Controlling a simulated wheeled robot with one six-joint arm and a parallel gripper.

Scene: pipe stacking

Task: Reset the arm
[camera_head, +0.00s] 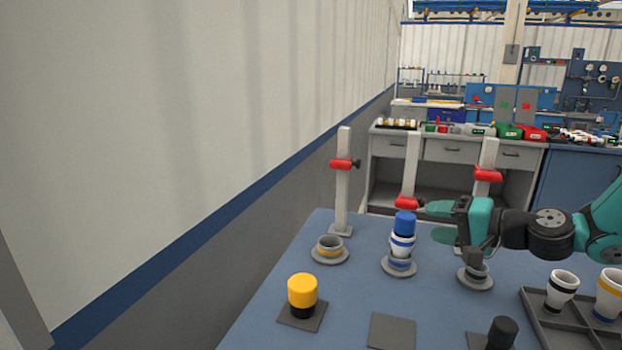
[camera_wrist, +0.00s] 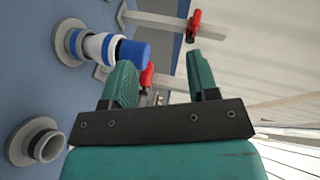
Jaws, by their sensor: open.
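My gripper (camera_head: 438,221) is open and points left above the blue table, at the height of the blue cap. In the wrist view my gripper (camera_wrist: 165,78) has its two green fingers apart with nothing between them. A stack of white and blue pipe pieces (camera_head: 402,245) with a blue cap (camera_head: 405,222) stands upright on the middle round base. The same stack shows in the wrist view (camera_wrist: 100,46), close to one finger. Whether the finger touches it I cannot tell.
A grey ring base (camera_head: 330,248) stands left and another (camera_head: 475,276) below my gripper. Posts with red clamps (camera_head: 343,180) rise behind. A yellow-and-black piece (camera_head: 302,292) sits on a front plate; a black piece (camera_head: 502,333) stands front right. A tray (camera_head: 550,330) holds white cups.

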